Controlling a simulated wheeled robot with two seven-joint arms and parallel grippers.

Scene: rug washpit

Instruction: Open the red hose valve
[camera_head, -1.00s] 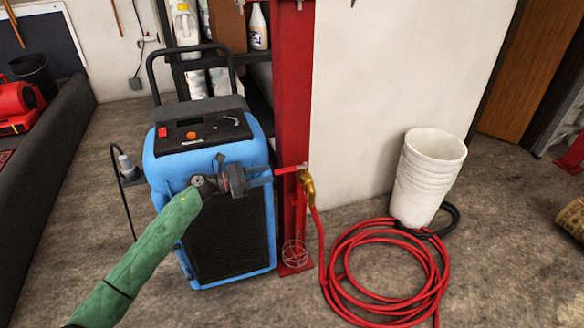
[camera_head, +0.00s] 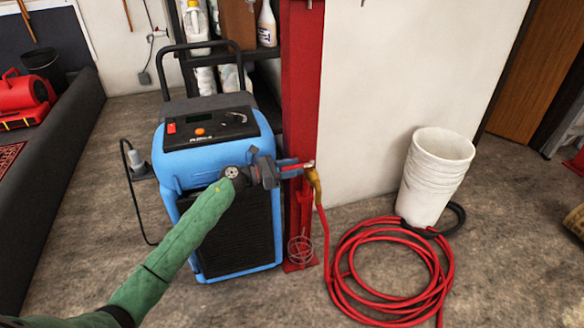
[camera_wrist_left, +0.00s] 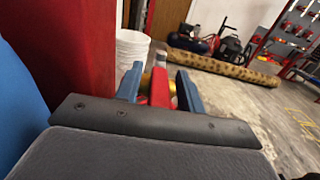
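The red hose valve has a red lever (camera_head: 291,162) and a yellow-brass body (camera_head: 314,182) on the side of the red post (camera_head: 300,100). My left gripper (camera_head: 296,168) reaches it from the left, in front of the blue machine. In the left wrist view the two blue fingers (camera_wrist_left: 160,84) stand on either side of the red lever (camera_wrist_left: 160,92), with narrow gaps seeming to show, so they look open around it. The brass part is mostly hidden there. My right gripper is in neither view.
The blue machine (camera_head: 180,180) stands close under my left arm. A coiled red hose (camera_head: 345,275) lies on the floor, with stacked white buckets (camera_head: 436,180) behind it. Floor at the lower right is clear.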

